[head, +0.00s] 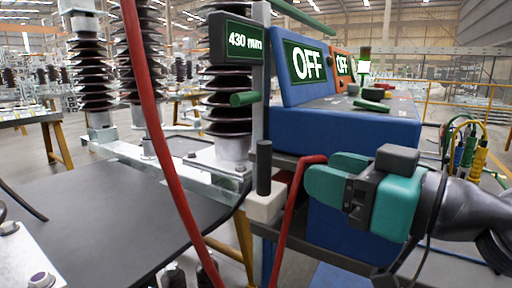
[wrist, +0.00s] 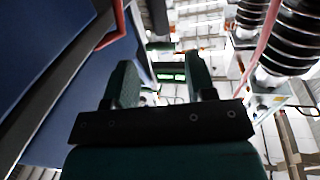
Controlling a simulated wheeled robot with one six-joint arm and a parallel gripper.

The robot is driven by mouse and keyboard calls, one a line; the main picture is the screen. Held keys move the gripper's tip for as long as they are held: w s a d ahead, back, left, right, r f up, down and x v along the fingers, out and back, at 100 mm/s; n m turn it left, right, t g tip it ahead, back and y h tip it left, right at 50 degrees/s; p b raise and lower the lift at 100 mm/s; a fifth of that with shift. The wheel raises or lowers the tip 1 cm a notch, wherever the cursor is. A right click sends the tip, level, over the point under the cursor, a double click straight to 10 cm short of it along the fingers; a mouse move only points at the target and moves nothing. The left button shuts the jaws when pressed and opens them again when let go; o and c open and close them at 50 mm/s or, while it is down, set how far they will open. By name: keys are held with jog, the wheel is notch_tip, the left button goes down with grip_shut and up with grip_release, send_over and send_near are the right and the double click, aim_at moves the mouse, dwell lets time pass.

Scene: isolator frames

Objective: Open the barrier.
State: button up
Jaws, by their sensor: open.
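My gripper (head: 318,176) is at the right of the head view, beside the blue cabinet. Its teal fingers point left, and they are open in the wrist view (wrist: 160,82), with nothing clearly held. A red cable (head: 289,220) bends close to the fingertips; I cannot tell whether they touch. A dark upright grip (head: 264,168) stands left of the fingers on a pale post. A green handle (head: 244,99) sticks out below a display reading 430 mm (head: 238,42). Yellow railings (head: 462,101) stand far back at right. I cannot tell which part is the barrier.
Ribbed insulators (head: 90,75) stand at left behind a dark table (head: 110,215). A long red cable (head: 160,115) hangs across the front.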

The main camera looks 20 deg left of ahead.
aim_at(270, 156)
jog(key=p+x, duration=0.3)
jog(key=x, duration=1)
